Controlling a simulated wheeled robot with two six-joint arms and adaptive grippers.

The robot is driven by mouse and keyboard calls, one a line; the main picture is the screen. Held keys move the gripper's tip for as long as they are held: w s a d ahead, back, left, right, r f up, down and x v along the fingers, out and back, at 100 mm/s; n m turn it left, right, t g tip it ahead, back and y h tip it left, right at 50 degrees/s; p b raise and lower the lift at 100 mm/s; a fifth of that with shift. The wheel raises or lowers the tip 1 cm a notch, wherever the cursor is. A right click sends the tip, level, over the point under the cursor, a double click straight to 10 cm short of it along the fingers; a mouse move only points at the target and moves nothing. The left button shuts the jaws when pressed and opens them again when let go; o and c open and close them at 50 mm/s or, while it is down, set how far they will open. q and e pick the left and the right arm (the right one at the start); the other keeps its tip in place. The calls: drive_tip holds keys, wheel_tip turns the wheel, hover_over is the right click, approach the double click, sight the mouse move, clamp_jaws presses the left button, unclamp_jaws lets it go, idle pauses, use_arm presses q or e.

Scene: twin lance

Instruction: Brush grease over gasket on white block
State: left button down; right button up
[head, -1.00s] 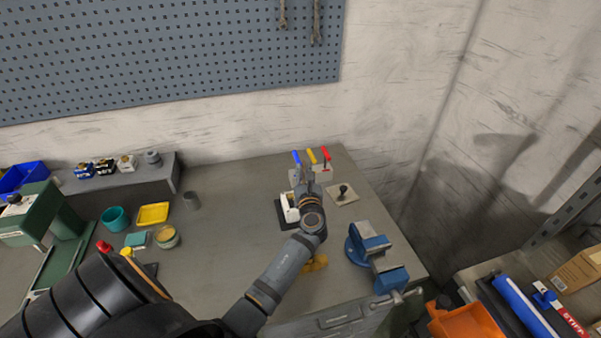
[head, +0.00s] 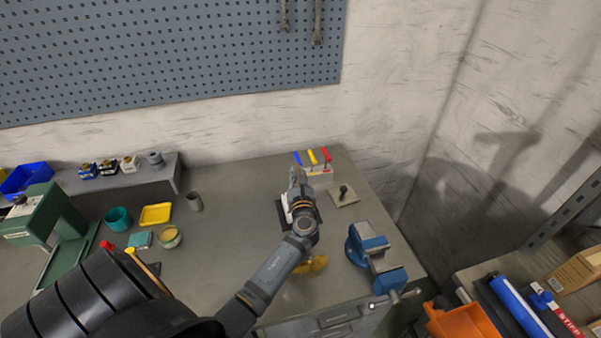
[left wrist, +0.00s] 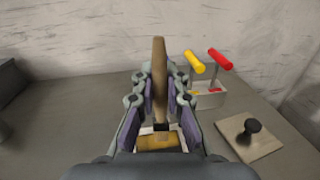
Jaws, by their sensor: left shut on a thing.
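My left gripper (head: 295,178) is over the white block (head: 284,202) on its dark base, near the right end of the bench. It is shut on a wooden brush handle (left wrist: 160,80), which stands upright between the fingers in the left wrist view. A tan piece (left wrist: 158,142), which may be the gasket on the block, shows low between the fingers. The brush tip is hidden, so I cannot tell whether it touches. An open tub with tan content (head: 169,237), perhaps the grease, stands at the left of the bench. My right gripper is out of view.
A rack with blue, yellow and red handles (head: 318,171) stands behind the gripper. A plate with a black knob (head: 343,195) lies to its right. A blue vise (head: 372,257) is at the front right. A yellow tray (head: 155,214) and grey cup (head: 194,201) stand left; bench between is clear.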

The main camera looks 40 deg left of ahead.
use_arm(q)
drive_tip(key=shift+s+a, duration=0.25)
drive_tip(key=shift+s, duration=0.05)
drive_tip(key=shift+s+a+p, duration=0.4)
drive_tip(key=shift+s+a, duration=0.05)
drive_tip(key=shift+s, duration=0.05)
drive_tip(key=shift+s, duration=0.1)
drive_tip(key=shift+s+a+p, duration=0.3)
drive_tip(key=shift+s+a, duration=0.05)
drive_tip(key=shift+s, duration=0.05)
drive_tip(key=shift+s+d, duration=0.3)
drive_tip(key=shift+d, duration=0.1)
drive_tip(key=shift+d, duration=0.1)
